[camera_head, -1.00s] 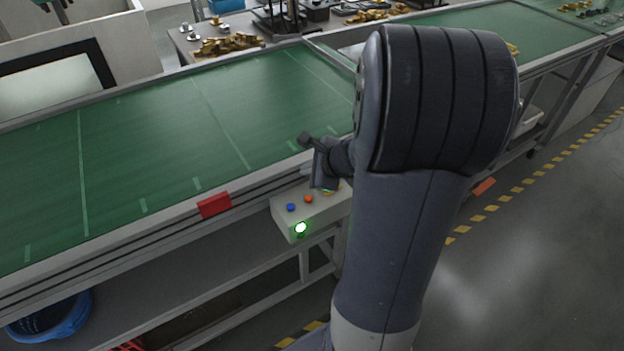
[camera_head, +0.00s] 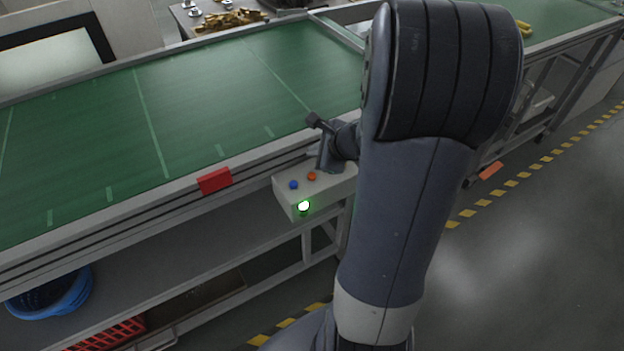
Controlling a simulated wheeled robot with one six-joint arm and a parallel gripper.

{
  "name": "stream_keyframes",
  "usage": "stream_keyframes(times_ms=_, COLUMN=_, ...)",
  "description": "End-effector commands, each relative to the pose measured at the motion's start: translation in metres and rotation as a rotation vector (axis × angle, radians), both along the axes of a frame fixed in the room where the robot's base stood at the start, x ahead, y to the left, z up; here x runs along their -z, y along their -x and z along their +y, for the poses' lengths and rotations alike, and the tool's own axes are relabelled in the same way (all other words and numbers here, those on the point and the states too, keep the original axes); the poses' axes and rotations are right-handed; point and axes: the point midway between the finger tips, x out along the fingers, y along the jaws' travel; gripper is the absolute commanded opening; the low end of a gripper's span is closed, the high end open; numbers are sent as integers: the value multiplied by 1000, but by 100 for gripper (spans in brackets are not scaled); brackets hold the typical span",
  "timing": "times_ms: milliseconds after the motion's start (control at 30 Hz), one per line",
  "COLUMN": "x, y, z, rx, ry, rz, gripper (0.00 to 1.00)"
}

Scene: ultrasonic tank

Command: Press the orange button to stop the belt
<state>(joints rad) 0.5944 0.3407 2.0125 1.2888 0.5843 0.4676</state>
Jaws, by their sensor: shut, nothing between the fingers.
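The orange button (camera_head: 311,176) sits on top of a pale control box (camera_head: 330,186) fixed to the side of the conveyor. My arm hides the right end of the box. The green belt (camera_head: 205,100) runs behind.
A red block (camera_head: 215,180) is on the belt's side rail, left of the box. A blue basket (camera_head: 50,294) and a red crate (camera_head: 108,335) are low at the left. Brass parts (camera_head: 232,20) lie on a table behind. The floor at right is open.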

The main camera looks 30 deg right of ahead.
Motion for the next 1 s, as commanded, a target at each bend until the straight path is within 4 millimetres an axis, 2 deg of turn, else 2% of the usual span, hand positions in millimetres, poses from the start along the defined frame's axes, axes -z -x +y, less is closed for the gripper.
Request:
stream_keyframes(times_ms=33, x=15, y=0, z=0, rx=0, ry=-1, rz=1, gripper=0)
stream_keyframes(times_ms=100, x=25, y=0, z=0, rx=1, ry=-2, rz=1, gripper=0)
stream_keyframes(times_ms=333, x=49, y=0, z=0, rx=1, ry=0, rz=-1, gripper=0)
stream_keyframes(times_ms=500, x=54, y=0, z=0, rx=1, ry=0, rz=-1, gripper=0)
stream_keyframes(times_ms=1000, x=53, y=0, z=0, rx=0, ry=0, rz=0, gripper=0)
